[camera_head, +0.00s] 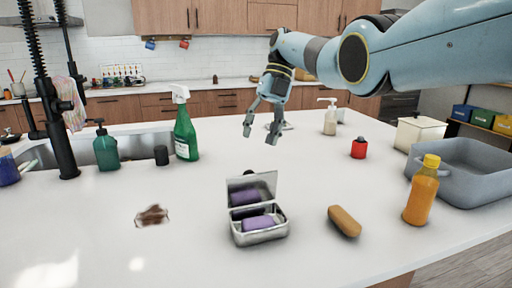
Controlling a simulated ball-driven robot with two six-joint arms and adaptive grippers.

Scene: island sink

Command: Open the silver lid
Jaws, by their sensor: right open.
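A small silver metal box (259,236) stands on the white island counter, front and centre. Its silver lid (264,185) is raised, standing roughly upright at the back edge of the box. A purple block (258,222) lies inside, and a purple patch like its reflection shows on the lid's inner face. A small dark thing shows just behind the lid's top edge, mostly hidden. My right gripper (260,138) hangs above the counter beyond the box, fingers down and apart, empty and not touching the lid. My left gripper is not in view.
A brown oblong (344,221), an orange bottle (421,190) and a grey tub (462,172) stand right of the box. A green spray bottle (185,125) and a tall black faucet (62,130) stand left. A brown crumpled scrap (152,216) lies front left. Counter around the box is clear.

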